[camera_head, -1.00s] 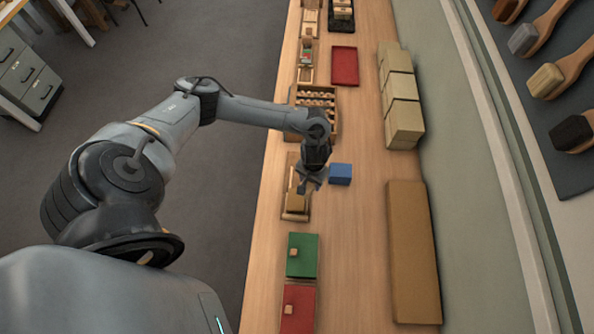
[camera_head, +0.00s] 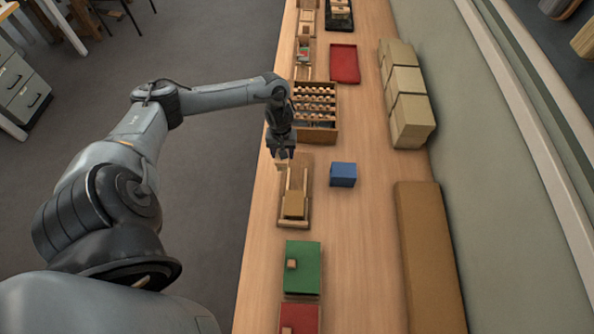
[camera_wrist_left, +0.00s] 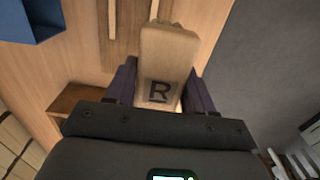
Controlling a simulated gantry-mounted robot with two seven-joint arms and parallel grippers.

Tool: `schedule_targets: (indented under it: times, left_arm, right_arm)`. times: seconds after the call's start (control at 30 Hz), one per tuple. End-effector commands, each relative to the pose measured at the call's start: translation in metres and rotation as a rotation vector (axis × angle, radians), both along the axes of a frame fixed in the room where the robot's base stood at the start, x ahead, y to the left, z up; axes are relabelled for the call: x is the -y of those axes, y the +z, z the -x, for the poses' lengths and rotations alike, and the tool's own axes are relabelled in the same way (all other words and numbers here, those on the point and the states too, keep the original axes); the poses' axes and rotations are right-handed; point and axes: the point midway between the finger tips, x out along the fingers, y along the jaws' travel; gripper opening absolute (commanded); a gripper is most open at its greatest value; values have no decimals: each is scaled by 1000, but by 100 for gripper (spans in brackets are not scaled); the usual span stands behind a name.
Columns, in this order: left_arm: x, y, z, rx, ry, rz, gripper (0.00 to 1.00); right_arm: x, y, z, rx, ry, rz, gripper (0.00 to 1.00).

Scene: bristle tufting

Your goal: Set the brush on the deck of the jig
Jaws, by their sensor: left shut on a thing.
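My left gripper (camera_head: 282,151) is over the far left end of the wooden jig (camera_head: 305,178). It is shut on the brush, a pale wooden block marked with a dark R, which shows between the purple fingers in the left wrist view (camera_wrist_left: 167,62). In the head view only a small pale part of the brush shows below the fingers. Whether the brush touches the jig I cannot tell. The jig has light rails and a tan block (camera_head: 293,204) at its near end. My right gripper is not in view.
A blue box (camera_head: 343,174) stands right of the jig. A slotted wooden rack (camera_head: 316,115) is just beyond. Green (camera_head: 303,262) and red (camera_head: 300,318) boxes sit nearer. Cardboard boxes (camera_head: 410,112) and a long brown pad (camera_head: 428,255) line the right. The bench middle is fairly clear.

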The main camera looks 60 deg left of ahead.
Motion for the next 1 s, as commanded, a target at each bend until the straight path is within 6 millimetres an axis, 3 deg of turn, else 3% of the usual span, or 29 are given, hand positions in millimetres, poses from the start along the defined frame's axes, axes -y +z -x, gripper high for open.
schedule_targets:
  times: [0.13, 0.33, 0.57, 0.83, 1.0]
  left_arm:
    - [25, -17, -17, 1, -1, 3, 25]
    - [44, -31, -28, 0, -1, 0, 25]
    - [48, -38, -31, -1, -1, -2, 25]
    - [47, -70, -31, -2, 0, -1, 25]
    - [47, -74, -31, 0, -2, -1, 25]
  right_arm:
    - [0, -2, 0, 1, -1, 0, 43]
    - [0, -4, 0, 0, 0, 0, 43]
    - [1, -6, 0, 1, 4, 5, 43]
    - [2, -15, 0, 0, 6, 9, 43]
    - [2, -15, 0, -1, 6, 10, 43]
